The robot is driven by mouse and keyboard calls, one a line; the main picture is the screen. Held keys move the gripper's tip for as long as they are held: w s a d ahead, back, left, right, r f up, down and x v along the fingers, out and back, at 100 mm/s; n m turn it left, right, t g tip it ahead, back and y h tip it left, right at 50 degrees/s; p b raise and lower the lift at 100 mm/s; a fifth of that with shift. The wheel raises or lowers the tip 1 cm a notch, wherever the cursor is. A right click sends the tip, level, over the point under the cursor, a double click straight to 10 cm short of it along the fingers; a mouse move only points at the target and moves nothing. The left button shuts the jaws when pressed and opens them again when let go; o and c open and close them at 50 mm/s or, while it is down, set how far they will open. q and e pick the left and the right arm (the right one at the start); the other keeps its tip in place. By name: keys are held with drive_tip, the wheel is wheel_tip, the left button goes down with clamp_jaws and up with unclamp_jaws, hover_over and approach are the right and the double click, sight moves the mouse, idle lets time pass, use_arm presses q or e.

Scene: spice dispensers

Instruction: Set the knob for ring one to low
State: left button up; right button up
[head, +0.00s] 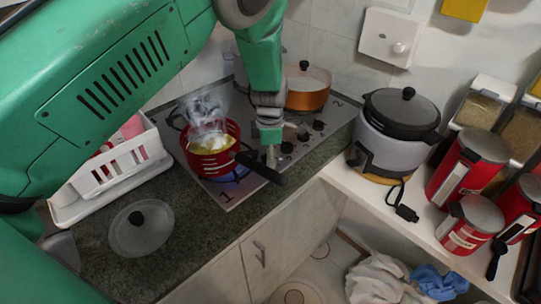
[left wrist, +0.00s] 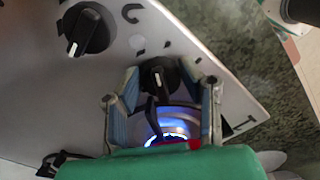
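My left gripper (head: 270,155) points down at the stove (head: 236,196), near its front knobs and behind the red pot's handle. In the left wrist view its two fingers (left wrist: 164,100) are apart, one on each side of a black knob (left wrist: 160,76). I cannot tell whether they touch it. A second black knob (left wrist: 86,28) is at upper left. A blue flame (left wrist: 170,130) burns at ring one, beside the printed 1 (left wrist: 244,125). The red pot (head: 203,163) with yellow contents sits steaming over that flame. My right gripper is not in view.
The pot's black handle (head: 262,170) sticks out toward the counter edge, close to my gripper. An orange pot (head: 307,94) stands on the rear ring. A glass lid (head: 142,228) and white rack (head: 110,172) are at left. A rice cooker (head: 392,145) stands at right.

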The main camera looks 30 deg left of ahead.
use_arm(q)
drive_tip(key=m, duration=0.4)
drive_tip(key=shift+r+m+p, duration=0.1)
drive_tip(key=shift+m+p, duration=0.2)
drive_tip(key=shift+p, duration=0.1)
drive_tip(key=o, duration=1.1)
wheel_tip(320, 180, up, 12)
drive_tip(key=shift+f, duration=0.2)
